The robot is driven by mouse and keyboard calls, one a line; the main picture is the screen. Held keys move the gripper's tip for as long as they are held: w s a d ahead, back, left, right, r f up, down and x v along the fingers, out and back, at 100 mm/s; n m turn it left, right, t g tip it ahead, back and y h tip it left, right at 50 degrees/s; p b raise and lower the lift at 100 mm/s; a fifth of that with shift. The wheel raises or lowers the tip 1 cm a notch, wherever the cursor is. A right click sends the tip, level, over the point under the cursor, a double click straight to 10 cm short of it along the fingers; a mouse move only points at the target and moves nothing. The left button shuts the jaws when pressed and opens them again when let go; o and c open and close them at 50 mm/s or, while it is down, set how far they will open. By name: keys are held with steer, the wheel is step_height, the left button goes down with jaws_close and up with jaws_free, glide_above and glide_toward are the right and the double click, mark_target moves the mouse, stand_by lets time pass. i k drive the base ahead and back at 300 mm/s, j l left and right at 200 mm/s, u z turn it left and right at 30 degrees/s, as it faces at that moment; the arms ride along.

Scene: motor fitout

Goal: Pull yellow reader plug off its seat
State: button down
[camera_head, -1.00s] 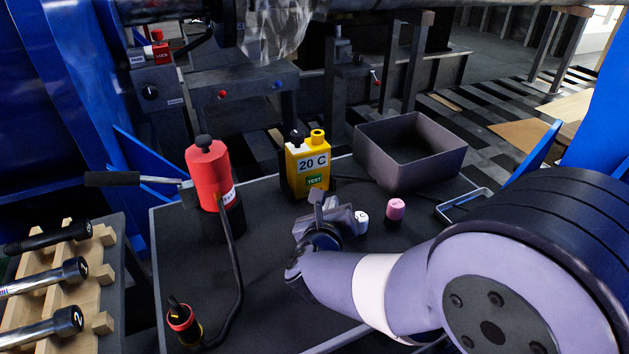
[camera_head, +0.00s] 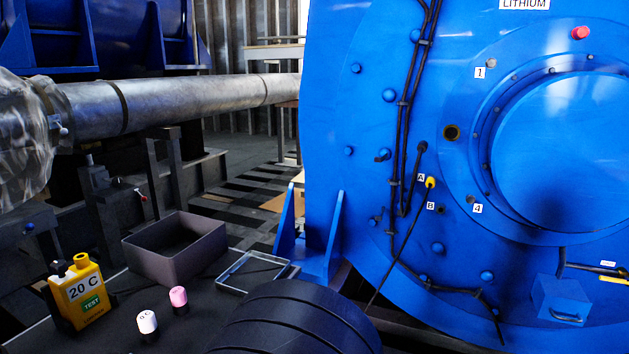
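A small yellow plug (camera_head: 431,183) sits on the blue motor face, just right of the label A (camera_head: 421,178). A thin black cable runs from it down and to the left. Below it, beside the label B (camera_head: 430,206), is a small dark socket (camera_head: 441,210). The yellow reader (camera_head: 83,295), showing 20 C, stands on the dark table at the lower left. My gripper is outside the current view; only a dark ribbed part of my arm shows at the bottom.
A grey open bin (camera_head: 150,262), a shallow tray (camera_head: 232,288), a pink-topped piece (camera_head: 179,298) and a white-topped piece (camera_head: 147,322) are on the table. Black cables (camera_head: 403,130) run down the motor face left of the plug. A red knob (camera_head: 580,33) is at upper right.

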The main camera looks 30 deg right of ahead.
mark_target(431, 181)
steer(key=z, duration=0.4)
steer(key=i+z, duration=0.1)
steer(key=z, duration=0.25)
steer(key=j+z, duration=0.1)
steer(key=z, duration=0.3)
steer(key=i+z, duration=0.1)
steer(key=z, duration=0.25)
steer(key=i+j+z, duration=0.2)
steer(key=j, duration=0.2)
steer(key=k, duration=0.05)
